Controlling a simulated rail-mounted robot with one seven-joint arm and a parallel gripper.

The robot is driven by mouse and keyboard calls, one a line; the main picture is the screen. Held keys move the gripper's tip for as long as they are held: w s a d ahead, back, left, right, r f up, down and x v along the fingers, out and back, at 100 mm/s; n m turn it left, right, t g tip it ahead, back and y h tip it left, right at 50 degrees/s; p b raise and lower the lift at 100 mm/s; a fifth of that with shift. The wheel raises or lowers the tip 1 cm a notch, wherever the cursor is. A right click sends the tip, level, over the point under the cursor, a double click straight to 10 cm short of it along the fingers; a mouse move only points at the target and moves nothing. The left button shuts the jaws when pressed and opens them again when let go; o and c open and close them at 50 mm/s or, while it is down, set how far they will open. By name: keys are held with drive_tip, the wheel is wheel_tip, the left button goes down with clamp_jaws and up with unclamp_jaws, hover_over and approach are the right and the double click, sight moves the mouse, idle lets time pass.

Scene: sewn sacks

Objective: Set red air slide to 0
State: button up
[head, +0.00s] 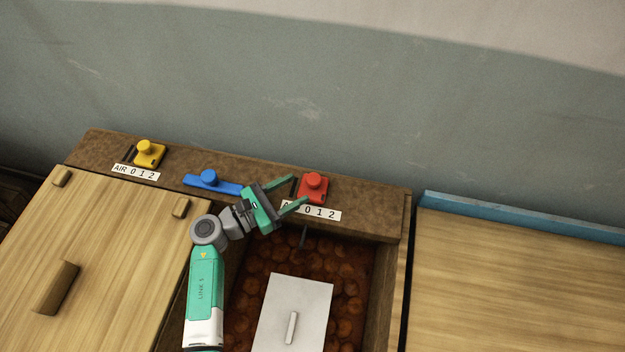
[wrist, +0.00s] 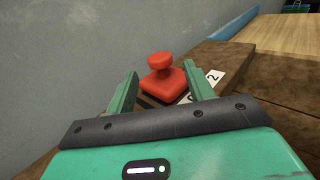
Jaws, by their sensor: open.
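The red air slide (head: 313,187) is a red block with a round knob, on the brown ledge at the back. Dark slot shows to its left. In the wrist view the red knob (wrist: 160,62) shows between and beyond the fingertips; no contact is clear.
A blue slide (head: 210,181) lies left of my gripper and a yellow slide (head: 148,153) farther left with its own AIR label. Below the ledge is an open bin with brown round pieces and a grey plate (head: 305,290). Wooden lids flank it; a wall stands behind.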

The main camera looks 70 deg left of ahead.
sight(313, 178)
drive_tip(key=w, duration=0.4)
drive_tip(key=w+a+b, duration=0.1)
drive_tip(key=w, duration=0.1)
drive_tip(key=shift+w+a, duration=0.1)
drive_tip(key=shift+w, duration=0.15)
